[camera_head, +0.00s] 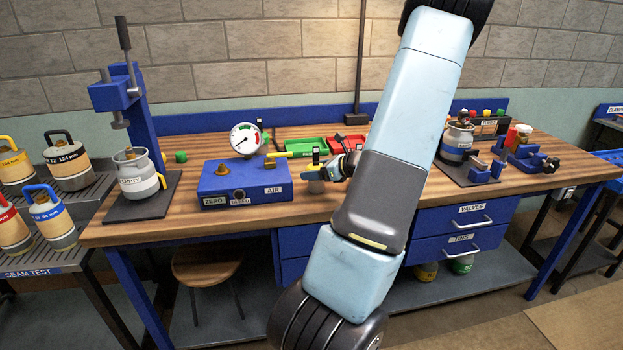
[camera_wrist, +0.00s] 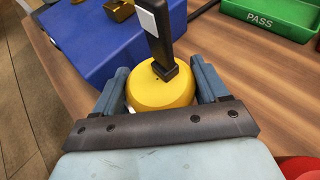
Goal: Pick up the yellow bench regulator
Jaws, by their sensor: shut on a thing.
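The yellow bench regulator (camera_wrist: 160,95) is a round yellow body with a black upright lever that carries a pale square on its face. In the wrist view it sits between the two blue-grey fingers of my gripper (camera_wrist: 162,80), one on each side of it. My gripper is shut on it. In the head view the regulator (camera_head: 316,157) shows small, with its black lever upright, at the bench just right of the blue gauge box. My gripper comes to it from the right. Whether its base touches the bench is hard to tell.
The blue box (camera_head: 245,184) with a dial gauge (camera_head: 245,138) stands close on the left. Behind are a green tray (camera_head: 306,146) and a red tray (camera_head: 346,141). A grey canister (camera_head: 138,180) stands under a blue press at left. Front bench wood is clear.

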